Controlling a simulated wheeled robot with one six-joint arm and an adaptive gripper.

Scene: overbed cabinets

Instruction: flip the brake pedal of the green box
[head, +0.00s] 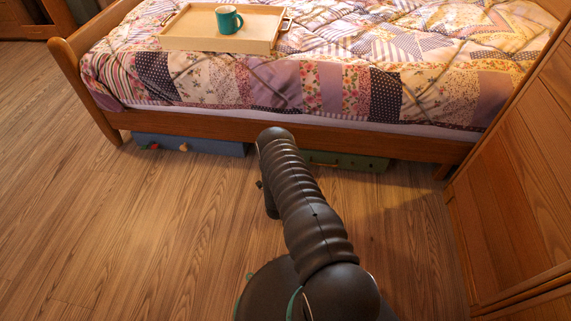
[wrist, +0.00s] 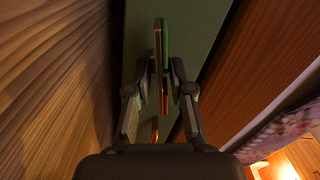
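The green box (head: 345,161) lies on the floor under the bed's side rail, partly hidden by my arm in the head view. Its green face (wrist: 200,25) fills the middle of the wrist view. A narrow upright piece (wrist: 158,60) stands out from this face, with a brass-dark edge and green and red parts; it looks like the brake pedal. My gripper (wrist: 160,70) is open, with one finger on each side of this piece. Small gaps seem to show, but contact is hard to judge.
A blue box (head: 190,145) with a red knob lies under the bed to the left. The wooden bed rail (head: 330,137) runs above both boxes. A wooden cabinet (head: 520,190) stands close on the right. The floor at left is clear. A tray (head: 222,42) with a mug (head: 229,20) rests on the bed.

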